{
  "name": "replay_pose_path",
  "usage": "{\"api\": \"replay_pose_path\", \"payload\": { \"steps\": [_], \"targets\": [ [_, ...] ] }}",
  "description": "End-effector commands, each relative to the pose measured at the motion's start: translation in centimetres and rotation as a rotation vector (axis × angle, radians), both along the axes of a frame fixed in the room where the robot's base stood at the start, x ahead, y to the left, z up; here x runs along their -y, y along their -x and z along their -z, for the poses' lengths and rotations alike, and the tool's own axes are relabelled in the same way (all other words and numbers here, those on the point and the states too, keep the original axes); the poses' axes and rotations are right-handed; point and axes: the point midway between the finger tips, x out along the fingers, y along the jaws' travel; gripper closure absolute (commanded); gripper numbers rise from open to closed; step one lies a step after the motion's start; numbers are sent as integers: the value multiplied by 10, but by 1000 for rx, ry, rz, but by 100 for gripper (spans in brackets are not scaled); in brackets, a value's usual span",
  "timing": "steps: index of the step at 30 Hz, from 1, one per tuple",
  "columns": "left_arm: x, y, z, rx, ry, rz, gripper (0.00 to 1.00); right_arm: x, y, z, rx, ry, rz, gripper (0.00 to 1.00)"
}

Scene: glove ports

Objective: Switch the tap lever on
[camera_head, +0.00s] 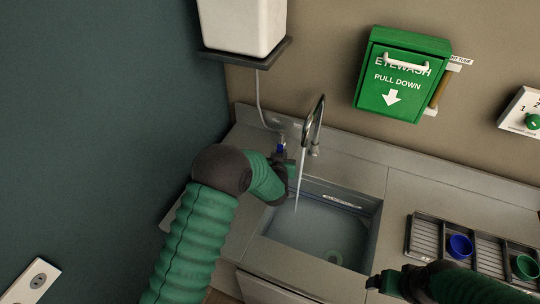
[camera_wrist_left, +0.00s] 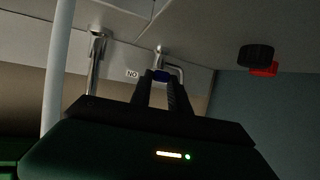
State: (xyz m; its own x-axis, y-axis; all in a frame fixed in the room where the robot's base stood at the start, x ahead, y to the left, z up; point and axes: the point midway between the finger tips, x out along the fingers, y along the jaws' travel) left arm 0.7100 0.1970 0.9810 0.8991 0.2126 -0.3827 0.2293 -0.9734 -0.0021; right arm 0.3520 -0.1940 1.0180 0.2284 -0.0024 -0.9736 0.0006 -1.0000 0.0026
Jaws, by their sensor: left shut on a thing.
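The tap lever (camera_head: 281,148) has a blue part and stands at the back left of the sink, beside the chrome spout (camera_head: 320,112). A thin pale stream of water (camera_head: 299,180) falls from the spout into the basin. My left gripper (camera_head: 285,162) is at the lever. In the left wrist view, its two dark fingers (camera_wrist_left: 160,88) are shut on the blue part of the lever (camera_wrist_left: 161,75); their tips partly hide it. My right gripper (camera_head: 377,283) is dark and low at the right, apart from the tap; its jaw gap is not clear.
The sink basin (camera_head: 318,236) is set in a grey counter (camera_head: 420,198). A rack (camera_head: 425,238) with a blue cup (camera_head: 460,246) and a green cup (camera_head: 525,267) is at the right. A green eyewash box (camera_head: 402,75) and a white container (camera_head: 243,25) hang above.

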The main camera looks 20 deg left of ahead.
Motion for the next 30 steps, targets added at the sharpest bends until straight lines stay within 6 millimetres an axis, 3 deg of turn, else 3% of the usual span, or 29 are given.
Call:
{"api": "replay_pose_path", "payload": {
  "steps": [12,28,29,30],
  "targets": [
    [25,-7,3,-8,3,-198,100,0,0,-11,0,0,0,14],
    [27,-10,3,-5,7,-230,100,0,0,-11,0,0,0,14],
    [27,-10,3,-5,7,-230,77,0,0,-11,0,0,0,14],
    [27,-10,3,-5,7,-230,72,0,0,-11,0,0,0,14]
  ]
}}
